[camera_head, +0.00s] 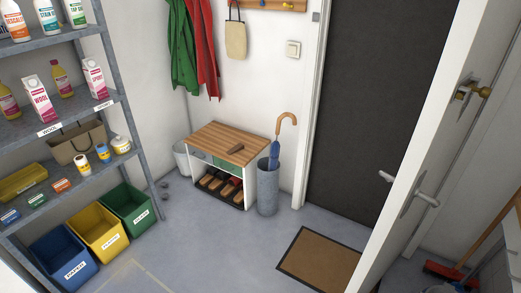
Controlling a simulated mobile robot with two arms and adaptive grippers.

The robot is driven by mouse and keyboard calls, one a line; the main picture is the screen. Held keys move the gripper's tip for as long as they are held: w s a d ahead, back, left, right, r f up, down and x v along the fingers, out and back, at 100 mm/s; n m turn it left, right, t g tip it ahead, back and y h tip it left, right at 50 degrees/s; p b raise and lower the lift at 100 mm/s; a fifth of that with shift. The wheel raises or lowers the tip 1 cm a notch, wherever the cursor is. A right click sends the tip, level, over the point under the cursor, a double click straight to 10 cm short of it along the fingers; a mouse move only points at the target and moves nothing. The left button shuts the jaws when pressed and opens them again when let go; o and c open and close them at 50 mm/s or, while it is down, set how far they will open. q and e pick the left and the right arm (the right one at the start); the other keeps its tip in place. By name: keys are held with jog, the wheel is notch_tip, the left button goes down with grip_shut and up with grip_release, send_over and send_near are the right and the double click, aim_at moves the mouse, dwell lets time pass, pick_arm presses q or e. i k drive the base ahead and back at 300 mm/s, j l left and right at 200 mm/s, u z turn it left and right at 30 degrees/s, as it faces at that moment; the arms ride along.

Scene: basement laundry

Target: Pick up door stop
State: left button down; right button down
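I cannot clearly make out which thing is the door stop. A small brown, low, elongated object (236,149) lies on the wooden top of the bench (212,137); it may be a wedge, but it is too small to be sure. Small grey objects (165,190) lie on the floor between the shelf and the bench, and I cannot tell what they are. Neither of my grippers is in view.
A metal shelf (62,127) with bottles and cartons stands at left, above blue, yellow and green bins (127,212). An umbrella stand (267,190) is right of the bench. A brown doormat (320,262) lies before the dark door (378,110). An open white door (415,160) stands at right.

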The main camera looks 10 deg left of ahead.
aim_at(239, 147)
jog(key=i+j+z, duration=0.2)
jog(key=z, duration=0.2)
jog(key=i+j+z, duration=0.25)
jog(key=z, duration=0.15)
